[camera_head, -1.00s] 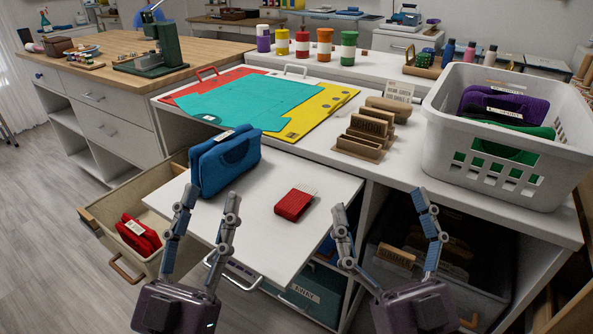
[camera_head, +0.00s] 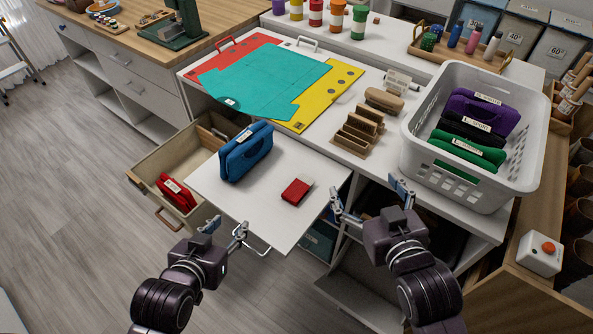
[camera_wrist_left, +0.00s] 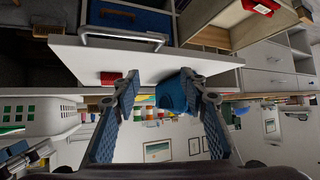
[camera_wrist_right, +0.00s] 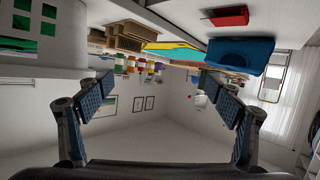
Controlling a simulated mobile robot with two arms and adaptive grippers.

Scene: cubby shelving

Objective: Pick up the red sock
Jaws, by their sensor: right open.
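A folded red bundle with a white label, apparently the red sock (camera_head: 175,192), lies in the open wooden drawer (camera_head: 150,165) at left in the head view. It also shows at the top right of the left wrist view (camera_wrist_left: 262,6). My left gripper (camera_head: 226,229) is open and empty, right of the drawer and by the front edge of the pull-out board (camera_head: 250,205). It is apart from the sock. My right gripper (camera_head: 368,193) is open and empty, right of the board and in front of the counter.
A blue folded bundle (camera_head: 246,151) stands on the board, and a red block with pale bristles (camera_head: 297,191) lies there. A white basket (camera_head: 420,150) holds purple, black and green bundles. The board's handle (camera_head: 255,245) is close to my left gripper. Floor left of the drawer is clear.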

